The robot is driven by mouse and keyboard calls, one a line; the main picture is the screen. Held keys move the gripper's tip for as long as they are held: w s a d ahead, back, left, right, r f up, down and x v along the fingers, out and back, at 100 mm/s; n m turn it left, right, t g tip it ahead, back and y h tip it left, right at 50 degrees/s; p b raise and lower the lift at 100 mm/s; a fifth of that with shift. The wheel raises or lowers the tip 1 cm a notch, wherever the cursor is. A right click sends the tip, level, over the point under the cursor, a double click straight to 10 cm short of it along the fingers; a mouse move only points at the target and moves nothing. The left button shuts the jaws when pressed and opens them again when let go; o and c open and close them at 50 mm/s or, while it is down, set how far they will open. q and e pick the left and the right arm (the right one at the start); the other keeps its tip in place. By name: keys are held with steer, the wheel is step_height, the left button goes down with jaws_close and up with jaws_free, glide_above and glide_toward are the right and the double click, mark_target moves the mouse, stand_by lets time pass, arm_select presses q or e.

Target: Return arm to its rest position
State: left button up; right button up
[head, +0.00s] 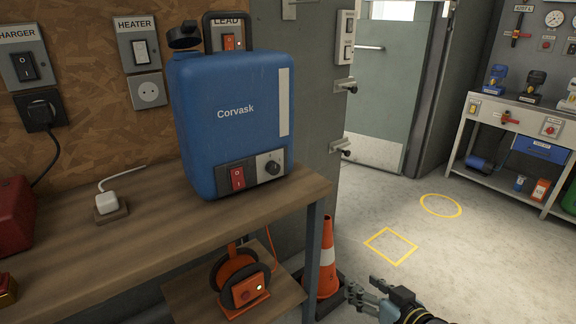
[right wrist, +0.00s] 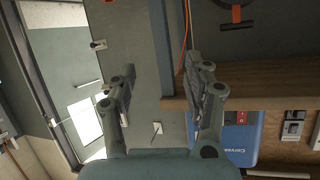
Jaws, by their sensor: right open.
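My right gripper (head: 369,297) is low in the head view, right of the workbench, above the floor. Its fingers are spread and nothing is between them. In the right wrist view the two fingers (right wrist: 158,68) stand apart, with the grey wall panel behind the gap. The gripper is apart from the bench. My left gripper does not show. A blue Corvask unit (head: 232,125) stands upright on the workbench (head: 150,232); part of it also shows in the right wrist view (right wrist: 240,135). An orange reel (head: 240,278) sits on the lower shelf.
An orange cone (head: 327,262) stands by the bench leg, close to the gripper. A white plug (head: 108,203) and a red box (head: 10,215) lie on the bench. A shelf unit (head: 515,112) stands at right. The floor with yellow markings (head: 391,246) is clear.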

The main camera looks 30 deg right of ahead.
steer(key=s+a+f+g, duration=0.3)
steer(key=s+f+g, duration=0.4)
steer(key=s+f, duration=1.25)
steer(key=s+a+f+n+g, duration=0.1)
steer(key=s+f+g, duration=0.2)
steer(key=s, duration=0.6)
steer(key=s+a+f+n+g, duration=0.1)
steer(key=s+f+g, duration=0.1)
steer(key=s, duration=0.7)
steer(key=shift+s+f+g+b, duration=0.15)
steer(key=shift+f+g+b, duration=0.2)
steer(key=shift+f, duration=0.45)
steer(key=shift+c, duration=0.3)
